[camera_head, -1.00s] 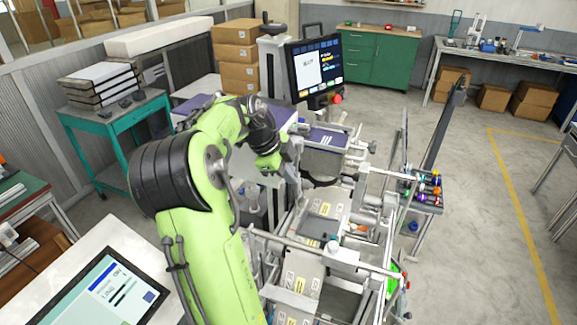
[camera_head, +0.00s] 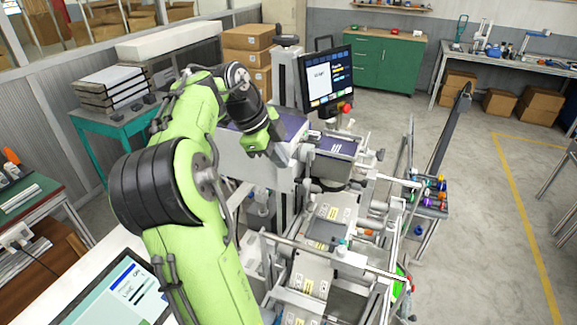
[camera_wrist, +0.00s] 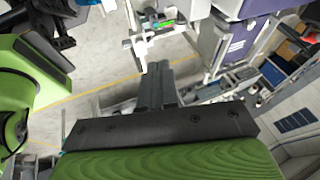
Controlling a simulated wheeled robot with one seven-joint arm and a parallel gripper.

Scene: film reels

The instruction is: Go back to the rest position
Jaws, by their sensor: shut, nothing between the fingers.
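My green arm rises from the lower left of the head view and bends over toward the machine. My gripper (camera_head: 305,153) is at the arm's far end, beside the machine's purple-topped part, and looks small there. In the wrist view its fingers (camera_wrist: 159,72) are together with nothing between them. The machine's rail section with grey plates (camera_head: 325,232) lies below and to the right of the gripper. I cannot tell from the head view whether the gripper touches anything.
A monitor (camera_head: 328,78) stands behind the gripper. A teal table (camera_head: 118,124) with stacked trays is at the left, with cardboard boxes (camera_head: 248,38) behind. A tablet screen (camera_head: 118,293) is at the lower left. Open floor (camera_head: 480,220) lies to the right.

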